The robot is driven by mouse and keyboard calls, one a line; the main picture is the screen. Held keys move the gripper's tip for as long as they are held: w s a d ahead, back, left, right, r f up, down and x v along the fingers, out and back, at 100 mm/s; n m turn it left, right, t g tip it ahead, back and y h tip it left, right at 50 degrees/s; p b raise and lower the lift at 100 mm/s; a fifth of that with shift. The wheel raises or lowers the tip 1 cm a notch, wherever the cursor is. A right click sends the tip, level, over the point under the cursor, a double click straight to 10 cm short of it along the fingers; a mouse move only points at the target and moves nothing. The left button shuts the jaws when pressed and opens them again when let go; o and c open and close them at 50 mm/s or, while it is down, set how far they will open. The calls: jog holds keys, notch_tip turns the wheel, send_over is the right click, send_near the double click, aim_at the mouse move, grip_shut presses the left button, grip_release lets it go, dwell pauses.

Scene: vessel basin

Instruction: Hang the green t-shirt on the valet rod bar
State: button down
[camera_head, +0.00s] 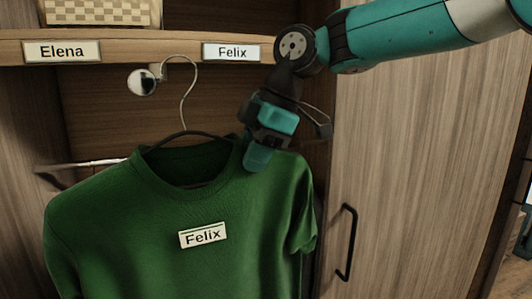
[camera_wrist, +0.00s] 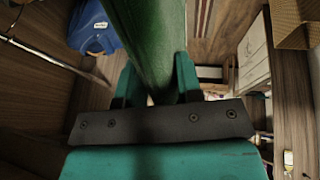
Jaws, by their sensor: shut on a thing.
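The green t-shirt (camera_head: 150,225) hangs upright on a hanger (camera_head: 184,98) with a metal hook, and a "Felix" tag is on its chest. My gripper (camera_head: 257,158) is shut on the shirt's shoulder at the right of the collar. In the wrist view the green cloth (camera_wrist: 152,40) runs between the two teal fingers (camera_wrist: 158,88). A round chrome knob (camera_head: 142,82), which looks like the front end of the valet rod, is just left of the hook's top. I cannot tell whether the hook touches the rod. The bar behind the knob is mostly hidden.
A shelf edge (camera_head: 140,48) with "Elena" and "Felix" labels runs above the hook, and a woven basket (camera_head: 100,12) stands on it. A pale rail (camera_head: 85,163) is left of the shirt. A closed door with a black handle (camera_head: 347,243) is at right. The wrist view shows a blue bag (camera_wrist: 96,30).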

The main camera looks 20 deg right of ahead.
aim_at(236, 145)
jog(key=shift+a, duration=1.85)
jog(key=shift+b+x, duration=1.25)
jog(key=shift+s, duration=0.15)
